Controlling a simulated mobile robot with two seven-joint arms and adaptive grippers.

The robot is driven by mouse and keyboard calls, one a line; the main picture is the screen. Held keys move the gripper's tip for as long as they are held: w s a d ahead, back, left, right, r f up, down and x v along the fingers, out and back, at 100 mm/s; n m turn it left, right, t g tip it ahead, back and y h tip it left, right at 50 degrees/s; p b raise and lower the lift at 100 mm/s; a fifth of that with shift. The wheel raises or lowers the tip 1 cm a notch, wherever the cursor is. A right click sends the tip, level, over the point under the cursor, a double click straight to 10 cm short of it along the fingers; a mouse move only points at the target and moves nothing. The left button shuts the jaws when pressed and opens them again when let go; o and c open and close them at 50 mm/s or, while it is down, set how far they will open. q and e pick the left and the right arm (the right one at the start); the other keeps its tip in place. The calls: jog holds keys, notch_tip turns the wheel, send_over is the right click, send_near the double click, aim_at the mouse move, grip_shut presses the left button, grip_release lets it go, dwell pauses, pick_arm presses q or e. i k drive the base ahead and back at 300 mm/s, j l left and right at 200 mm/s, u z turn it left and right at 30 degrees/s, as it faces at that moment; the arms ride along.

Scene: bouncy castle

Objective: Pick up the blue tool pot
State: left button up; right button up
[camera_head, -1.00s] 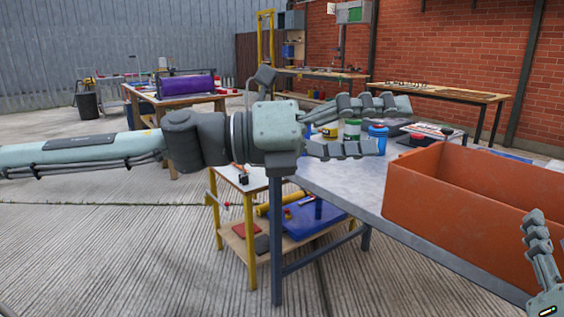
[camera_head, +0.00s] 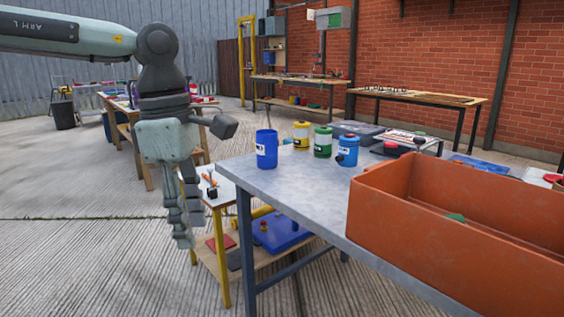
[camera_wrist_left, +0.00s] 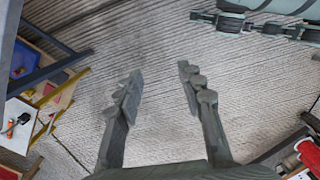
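The blue tool pot (camera_head: 266,149) stands upright at the near left corner of the grey metal table (camera_head: 300,178) in the head view. My left gripper (camera_head: 186,236) hangs fingers down to the left of the table, apart from the pot. In the left wrist view its fingers (camera_wrist_left: 160,80) are spread with only concrete floor between them. The pot is not seen in that view. My right gripper is not in the head view.
Yellow (camera_head: 301,136), green (camera_head: 323,142) and blue (camera_head: 347,151) lidded canisters stand right of the pot. An orange crate (camera_head: 420,222) fills the table's near right. A low yellow-legged trolley (camera_head: 224,191) stands beside my left gripper; it also shows in the left wrist view (camera_wrist_left: 15,140).

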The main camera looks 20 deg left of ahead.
aim_at(266, 140)
jog(key=i+j, duration=0.35)
jog(key=j, duration=0.15)
jog(key=i+j, duration=0.3)
jog(key=j, duration=0.2)
jog(key=i+j, duration=0.35)
jog(key=j, duration=0.15)
jog(key=i+j, duration=0.3)
jog(key=j, duration=0.2)
jog(key=i+j+z, duration=0.1)
jog(key=z, duration=0.3)
jog(key=j+z, duration=0.15)
jog(key=z, duration=0.2)
jog(key=i+j+z, duration=0.1)
jog(key=z, duration=0.3)
jog(key=j+z, duration=0.1)
jog(key=z, duration=0.3)
